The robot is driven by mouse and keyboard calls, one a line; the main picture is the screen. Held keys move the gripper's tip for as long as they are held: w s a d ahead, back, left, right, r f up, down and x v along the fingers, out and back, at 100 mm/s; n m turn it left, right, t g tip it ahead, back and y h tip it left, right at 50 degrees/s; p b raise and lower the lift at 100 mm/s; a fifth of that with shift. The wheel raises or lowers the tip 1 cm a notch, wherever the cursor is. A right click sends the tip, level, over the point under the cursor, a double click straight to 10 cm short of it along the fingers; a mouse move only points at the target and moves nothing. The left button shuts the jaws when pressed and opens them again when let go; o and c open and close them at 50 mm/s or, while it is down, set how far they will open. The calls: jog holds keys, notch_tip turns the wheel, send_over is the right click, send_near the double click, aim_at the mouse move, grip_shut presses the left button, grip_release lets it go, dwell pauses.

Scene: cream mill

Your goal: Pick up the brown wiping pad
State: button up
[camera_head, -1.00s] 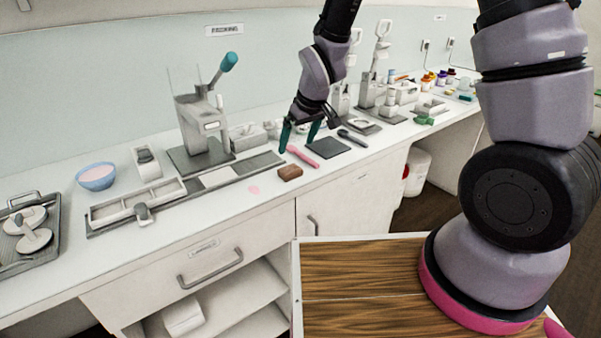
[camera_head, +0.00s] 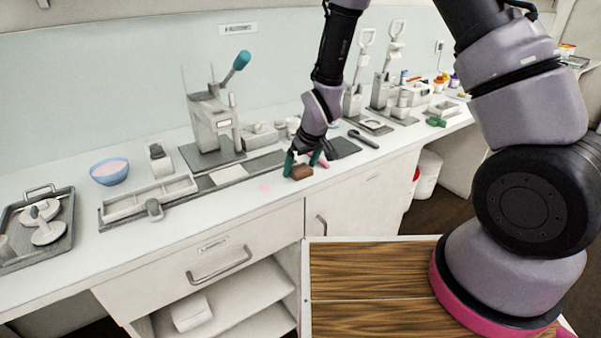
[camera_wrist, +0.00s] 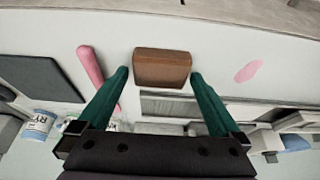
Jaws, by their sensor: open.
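The brown wiping pad (camera_head: 301,172) lies on the white counter near its front edge. In the wrist view the pad (camera_wrist: 162,68) sits just ahead of the fingertips, in line with the gap between them. My gripper (camera_head: 303,165) is open, its two teal fingers close to the pad, one at its left and one behind its right part in the head view. In the wrist view my gripper (camera_wrist: 159,74) has nothing between its fingers. Whether the fingers touch the pad I cannot tell.
A pink-handled tool (camera_wrist: 91,66) lies close beside one finger. A dark grey mat (camera_head: 344,147) lies to the right. A pink smear (camera_head: 264,188) marks the counter left of the pad. A grey press with a teal lever (camera_head: 212,125) stands behind left.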

aim_at(300, 168)
jog(key=c, duration=1.2)
jog(key=shift+o, duration=0.2)
jog(key=shift+r, duration=0.1)
notch_tip(300, 168, up, 10)
